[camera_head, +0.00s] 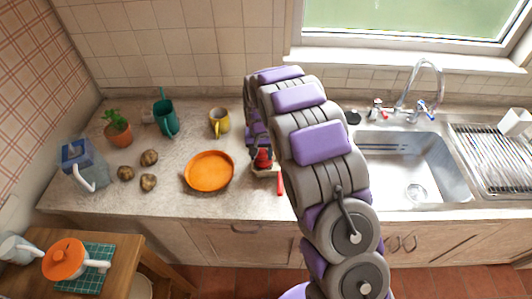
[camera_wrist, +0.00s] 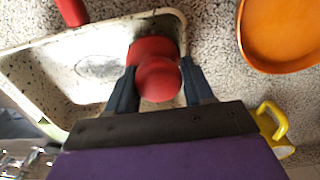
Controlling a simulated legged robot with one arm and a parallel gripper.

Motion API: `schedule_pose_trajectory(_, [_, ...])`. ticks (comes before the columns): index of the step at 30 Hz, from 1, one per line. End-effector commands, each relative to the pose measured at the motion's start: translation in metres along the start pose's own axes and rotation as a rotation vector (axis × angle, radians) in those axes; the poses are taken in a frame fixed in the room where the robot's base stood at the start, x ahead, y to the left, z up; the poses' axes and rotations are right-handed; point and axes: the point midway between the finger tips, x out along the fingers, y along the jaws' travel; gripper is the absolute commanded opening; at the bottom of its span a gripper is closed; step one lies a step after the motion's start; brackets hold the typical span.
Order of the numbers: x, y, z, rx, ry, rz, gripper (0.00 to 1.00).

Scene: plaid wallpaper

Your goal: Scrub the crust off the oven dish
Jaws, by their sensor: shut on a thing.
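The oven dish (camera_wrist: 45,50) is cream-coloured with dark specks and shows in the wrist view on the left; an oval mark lies on its floor. In the head view only a bit of the dish (camera_head: 266,173) shows beside my arm. My gripper (camera_wrist: 158,88) is shut on a red rounded scrubber (camera_wrist: 157,78), which is over the dish's right part. The scrubber (camera_head: 263,158) also shows in the head view. Its underside is hidden, so I cannot tell whether it touches the dish. My arm hides much of the dish in the head view.
A red bar (camera_head: 281,184) sticks out by the dish's front. An orange plate (camera_head: 209,172) and a yellow mug (camera_head: 219,122) stand left of the dish. Further left are a teal can (camera_head: 165,118), several brown lumps and a plant (camera_head: 117,128). The sink (camera_head: 410,165) is right.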

Motion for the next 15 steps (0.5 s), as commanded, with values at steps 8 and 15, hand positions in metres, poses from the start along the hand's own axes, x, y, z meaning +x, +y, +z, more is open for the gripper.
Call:
schedule_pose_trajectory(8, [-0.022,0.015,0.015,0.004,-0.02,-0.008,0.03])
schedule_pose_trajectory(15, [-0.052,0.023,0.015,0.004,-0.003,-0.014,0.03])
